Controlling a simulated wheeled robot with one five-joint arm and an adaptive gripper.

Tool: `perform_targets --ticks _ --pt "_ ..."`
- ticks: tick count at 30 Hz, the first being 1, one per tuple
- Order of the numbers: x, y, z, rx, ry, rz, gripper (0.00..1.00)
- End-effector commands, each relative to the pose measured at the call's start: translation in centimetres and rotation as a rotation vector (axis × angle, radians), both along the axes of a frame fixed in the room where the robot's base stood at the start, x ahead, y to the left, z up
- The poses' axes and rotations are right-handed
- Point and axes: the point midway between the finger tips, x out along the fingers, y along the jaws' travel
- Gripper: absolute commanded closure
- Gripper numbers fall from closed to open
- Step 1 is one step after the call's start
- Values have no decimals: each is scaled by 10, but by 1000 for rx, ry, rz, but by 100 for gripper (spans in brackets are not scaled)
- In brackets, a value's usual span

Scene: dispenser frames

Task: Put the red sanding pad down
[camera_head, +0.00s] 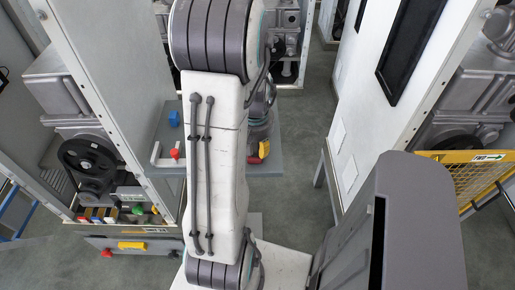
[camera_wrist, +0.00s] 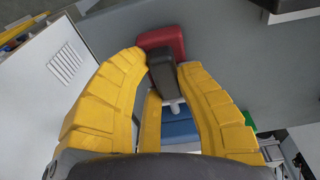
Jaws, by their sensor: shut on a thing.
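The red sanding pad (camera_wrist: 160,38) is between the tips of my yellow gripper (camera_wrist: 160,66) in the wrist view, with a dark grey block-like part (camera_wrist: 162,73) on its near side. My gripper is shut on it. In the head view, my gripper (camera_head: 263,150) is mostly hidden behind my arm, over or beside a grey shelf (camera_head: 268,168); a bit of red shows by its yellow finger. I cannot tell whether the pad touches a surface.
On the shelf's left part are a blue object (camera_head: 174,118) and a white bracket with a red piece (camera_head: 175,153). White machine cabinets (camera_head: 365,100) stand on both sides. Grey floor (camera_head: 300,150) is clear between them. A yellow mesh guard (camera_head: 465,178) is at right.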

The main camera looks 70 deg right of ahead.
Motion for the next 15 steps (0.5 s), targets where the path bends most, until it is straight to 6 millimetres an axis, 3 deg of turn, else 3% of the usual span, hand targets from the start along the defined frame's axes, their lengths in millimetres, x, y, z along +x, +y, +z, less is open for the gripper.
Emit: perform_targets --ticks 14,15 --pt "0 1 -8 -1 -1 -3 100" --pt "0 1 -6 -1 -1 -3 67"
